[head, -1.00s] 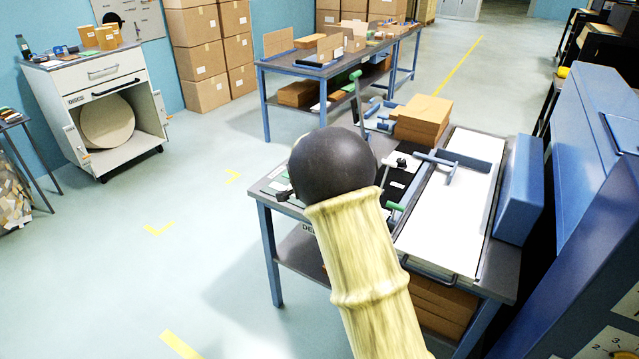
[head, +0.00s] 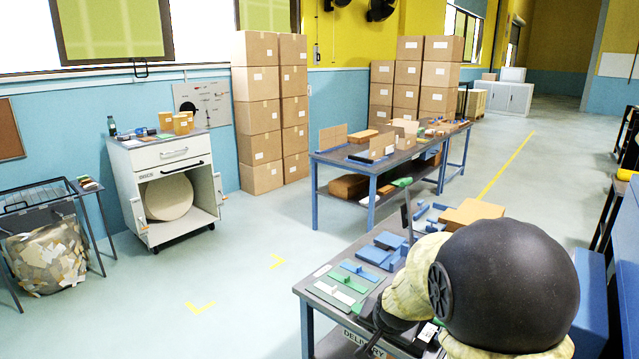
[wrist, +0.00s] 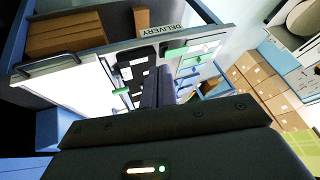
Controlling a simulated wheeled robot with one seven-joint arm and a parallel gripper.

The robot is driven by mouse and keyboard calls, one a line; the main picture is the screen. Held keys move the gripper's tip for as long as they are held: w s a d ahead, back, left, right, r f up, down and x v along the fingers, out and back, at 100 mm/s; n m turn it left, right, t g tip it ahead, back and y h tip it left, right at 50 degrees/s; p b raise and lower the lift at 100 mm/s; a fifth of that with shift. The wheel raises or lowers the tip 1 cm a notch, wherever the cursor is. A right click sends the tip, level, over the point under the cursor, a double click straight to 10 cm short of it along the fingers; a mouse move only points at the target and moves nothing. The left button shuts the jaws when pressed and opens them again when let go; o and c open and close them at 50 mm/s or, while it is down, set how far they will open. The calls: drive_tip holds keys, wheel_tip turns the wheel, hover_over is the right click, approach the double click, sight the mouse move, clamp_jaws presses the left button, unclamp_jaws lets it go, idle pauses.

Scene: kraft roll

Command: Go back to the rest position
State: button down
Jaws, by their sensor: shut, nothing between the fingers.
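My gripper (wrist: 158,78) shows in the wrist view as two dark fingers close together, shut and empty. They point over the table marked DELIVERY (wrist: 205,30) and touch nothing that I can make out. In the head view my arm is bent at the lower right, and its large dark joint and pale sleeve hide much of this table (head: 312,292). The gripper itself cannot be made out there.
The table holds a green-grey board (head: 340,288), blue blocks (head: 378,255) and a cardboard stack (head: 472,213). A second table (head: 345,162) stands behind it. A white cabinet (head: 172,165) and a scrap bin (head: 48,255) stand left. The floor between is clear.

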drive_tip(key=s+r+n+g+p, duration=0.1)
drive_tip(key=s+n+g, duration=0.1)
drive_tip(key=s, duration=0.7)
drive_tip(key=s+d+r+n+g+p, duration=0.1)
drive_tip(key=s+r+n+g+p, duration=0.1)
drive_tip(key=s, duration=0.8)
drive_tip(key=shift+s+d+n, duration=0.15)
drive_tip(key=shift+n, duration=0.75)
